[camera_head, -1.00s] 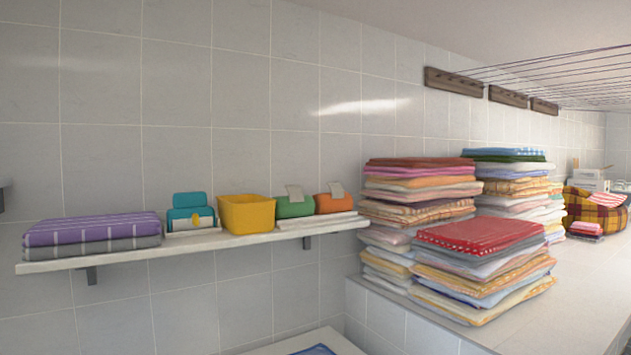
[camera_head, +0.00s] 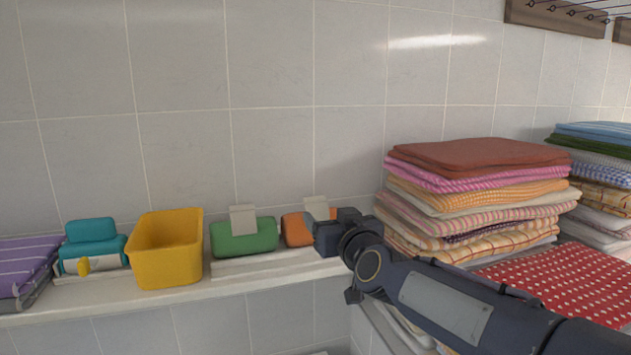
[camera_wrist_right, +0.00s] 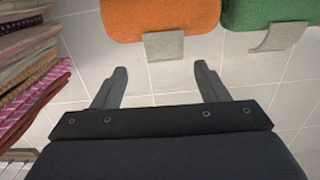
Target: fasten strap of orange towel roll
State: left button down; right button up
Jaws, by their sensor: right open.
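The orange towel roll (camera_head: 296,229) lies on the wall shelf, partly hidden in the head view by my right gripper (camera_head: 328,236). Its light grey strap (camera_head: 317,208) sticks up, unfastened. In the right wrist view the orange roll (camera_wrist_right: 160,18) is at the top, with the loose strap (camera_wrist_right: 164,46) extending towards my right gripper (camera_wrist_right: 161,68). The gripper is open and empty. Its fingers are spread wider than the strap, which lies ahead of the gap between them, with no contact visible. My left gripper is not in view.
A green roll (camera_head: 245,237) with its own raised strap stands left of the orange one. A yellow bin (camera_head: 166,268) and a teal item (camera_head: 90,235) are farther left on the shelf (camera_head: 110,296). Folded towel stacks (camera_head: 480,195) rise close on the right.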

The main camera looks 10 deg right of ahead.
aim_at(316, 200)
jog(key=shift+w+a+r, duration=0.6)
jog(key=shift+w, duration=0.1)
jog(key=x, duration=0.6)
jog(key=shift+w+d, duration=0.1)
jog(key=shift+w, duration=0.1)
